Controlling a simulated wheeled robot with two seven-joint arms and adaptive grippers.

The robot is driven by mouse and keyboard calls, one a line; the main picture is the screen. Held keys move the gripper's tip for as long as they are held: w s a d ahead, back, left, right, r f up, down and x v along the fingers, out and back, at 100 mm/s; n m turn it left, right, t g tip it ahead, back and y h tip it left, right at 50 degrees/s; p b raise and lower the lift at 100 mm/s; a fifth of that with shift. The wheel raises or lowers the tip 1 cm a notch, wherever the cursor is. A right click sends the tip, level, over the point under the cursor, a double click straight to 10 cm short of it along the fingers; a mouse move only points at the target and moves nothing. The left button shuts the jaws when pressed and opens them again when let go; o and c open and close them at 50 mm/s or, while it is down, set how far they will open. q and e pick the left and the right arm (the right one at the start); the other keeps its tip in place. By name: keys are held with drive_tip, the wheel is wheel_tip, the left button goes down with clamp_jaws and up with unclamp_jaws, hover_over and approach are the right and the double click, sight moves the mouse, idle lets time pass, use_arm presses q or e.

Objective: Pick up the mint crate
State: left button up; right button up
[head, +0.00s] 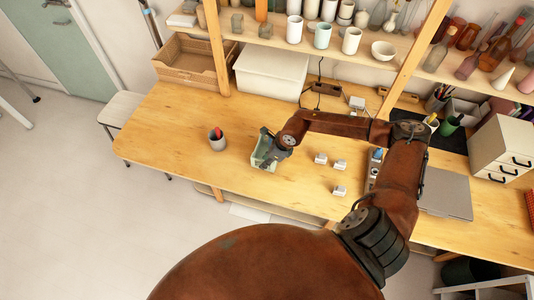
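The mint crate (257,162) is a small pale green box standing on the wooden table near its front edge, in the middle of the head view. My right gripper (268,154) is at the crate, over its upper right part, and hides some of it. The fingers are small and partly hidden, so I cannot tell whether they are open or shut on the crate wall. The crate looks upright and appears to rest on the table. My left gripper is out of view.
A laptop (447,196) and drawer unit (503,150) are at right.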

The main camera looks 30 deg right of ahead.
drive_tip(key=x, duration=0.3)
drive_tip(key=shift+a+f, duration=0.15)
drive_tip(key=shift+f, duration=0.1)
clamp_jaws()
idle(0.5)
